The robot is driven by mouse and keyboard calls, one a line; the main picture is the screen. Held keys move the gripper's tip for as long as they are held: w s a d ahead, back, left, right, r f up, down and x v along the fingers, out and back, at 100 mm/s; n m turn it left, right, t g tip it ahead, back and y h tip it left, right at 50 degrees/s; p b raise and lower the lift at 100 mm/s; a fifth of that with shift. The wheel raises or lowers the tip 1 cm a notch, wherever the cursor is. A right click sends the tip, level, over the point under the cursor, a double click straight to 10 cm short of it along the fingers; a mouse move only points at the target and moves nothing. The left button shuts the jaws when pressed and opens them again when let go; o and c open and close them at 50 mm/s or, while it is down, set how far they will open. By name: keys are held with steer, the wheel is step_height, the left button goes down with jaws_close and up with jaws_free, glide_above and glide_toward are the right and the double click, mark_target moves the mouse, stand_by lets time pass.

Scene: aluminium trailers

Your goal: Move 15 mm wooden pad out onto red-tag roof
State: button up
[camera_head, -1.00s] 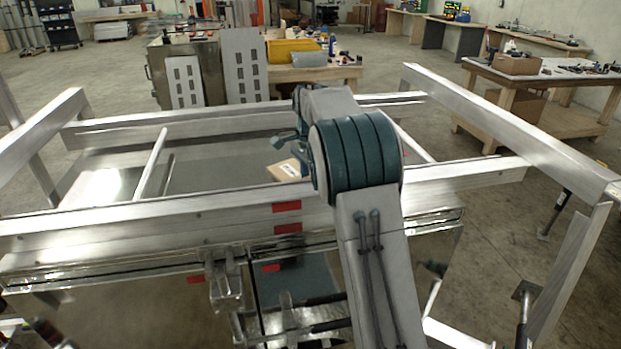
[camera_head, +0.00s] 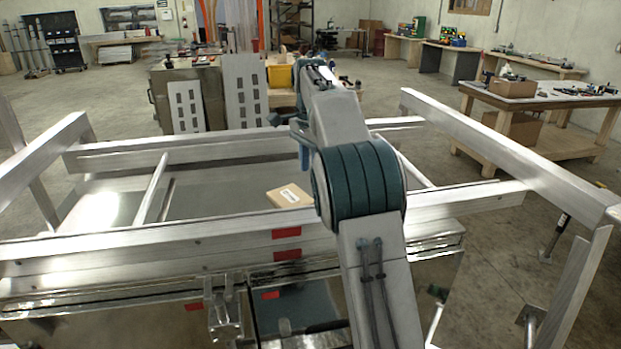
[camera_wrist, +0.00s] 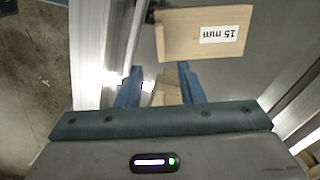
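The wooden pad (camera_head: 290,196) lies flat on the grey metal sheet inside the aluminium frame, beyond the red-tagged beam. It carries a white label; in the wrist view the pad (camera_wrist: 180,36) shows "15 mm" upside down, ahead of my gripper. My gripper (camera_wrist: 160,76) has its two blue fingers apart, with the labelled pad beyond their tips. A smaller wood-coloured patch (camera_wrist: 166,88) shows between the fingers; I cannot tell if it is another piece or a reflection. In the head view my arm hides most of the gripper.
Red tags (camera_head: 287,233) mark the near beam (camera_head: 130,246). Raised aluminium rails (camera_head: 500,140) stand around the sheet, with a cross bar (camera_head: 152,190) to the left. Workbenches (camera_head: 545,95) stand behind on the right. Bare sheet (camera_head: 220,190) lies left of the pad.

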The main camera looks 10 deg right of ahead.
steer(key=s+n, duration=0.1)
steer(key=s, duration=0.1)
steer(key=s+r+n, duration=0.1)
steer(key=s, duration=0.2)
steer(key=s+r+n+t, duration=0.1)
steer(key=s, duration=0.2)
steer(key=shift+s+d+r, duration=0.15)
steer(key=shift+d, duration=0.2)
steer(key=s+f+n, duration=0.3)
steer(key=s+f, duration=0.1)
steer(key=s, duration=0.5)
steer(key=s+a+f+n+t, duration=0.1)
steer(key=s+f+n, duration=0.3)
steer(key=s, duration=0.5)
steer(key=s+f+n+t, duration=0.1)
steer(key=s+f+n, duration=0.2)
steer(key=s, duration=0.6)
steer(key=shift+a+f+n, duration=0.3)
steer(key=shift+f+n, duration=0.1)
steer(key=shift+f, duration=0.05)
